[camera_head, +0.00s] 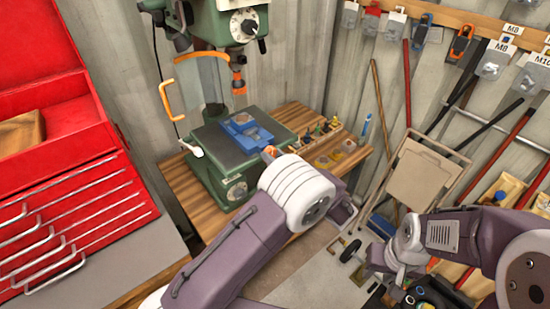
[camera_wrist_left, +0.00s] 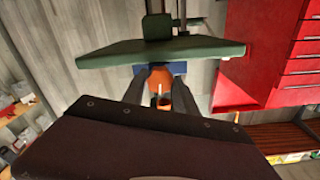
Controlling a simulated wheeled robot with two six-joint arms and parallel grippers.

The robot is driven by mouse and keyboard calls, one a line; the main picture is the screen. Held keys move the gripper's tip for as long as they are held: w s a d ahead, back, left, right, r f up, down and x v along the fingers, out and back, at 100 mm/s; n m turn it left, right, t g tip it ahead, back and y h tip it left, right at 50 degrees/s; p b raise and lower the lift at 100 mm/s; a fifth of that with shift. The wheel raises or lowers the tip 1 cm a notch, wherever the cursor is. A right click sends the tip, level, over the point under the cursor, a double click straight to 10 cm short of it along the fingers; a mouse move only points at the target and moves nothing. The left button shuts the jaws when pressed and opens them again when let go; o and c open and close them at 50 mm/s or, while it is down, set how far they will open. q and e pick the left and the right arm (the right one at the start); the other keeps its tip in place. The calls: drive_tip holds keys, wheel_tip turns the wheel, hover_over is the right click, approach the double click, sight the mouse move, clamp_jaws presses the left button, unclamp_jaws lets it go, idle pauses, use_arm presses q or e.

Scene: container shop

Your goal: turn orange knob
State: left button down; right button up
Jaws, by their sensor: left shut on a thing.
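The orange knob (camera_wrist_left: 160,80) sits between the two dark fingers of my left gripper (camera_wrist_left: 159,86) in the left wrist view, in front of a blue vise (camera_wrist_left: 178,67). The fingers are closed around it. In the head view a small orange piece of the knob (camera_head: 269,151) shows just beyond my left wrist, at the front right of the drill press table; my wrist hides most of the fingers. The vise (camera_head: 246,133) sits on the green table (camera_head: 213,150). My right gripper (camera_head: 385,258) is at lower right, away from the press; its fingers are unclear.
A red tool cabinet (camera_head: 70,215) is at left. Small tools and bits (camera_head: 320,135) lie right of the press. Tools hang on the right wall.

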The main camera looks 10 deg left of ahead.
use_arm(q)
drive_tip(key=m+b, duration=0.4)
drive_tip(key=m, duration=0.5)
drive_tip(key=shift+b, duration=0.3)
drive_tip(key=m, duration=0.4)
drive_tip(key=shift+r, duration=0.1)
drive_tip(key=m+p, duration=0.1)
drive_tip(key=m, duration=0.2)
drive_tip(key=shift+m, duration=0.3)
drive_tip(key=m+p, duration=0.2)
drive_tip(key=m, duration=0.2)
drive_tip(key=shift+r+m, duration=0.1)
drive_tip(key=shift+m, duration=0.2)
drive_tip(key=m+p, duration=0.3)
drive_tip(key=m, duration=0.1)
drive_tip(key=shift+m+p, duration=1.1)
drive_tip(key=shift+m, duration=0.9)
drive_tip(key=shift+f, duration=0.2)
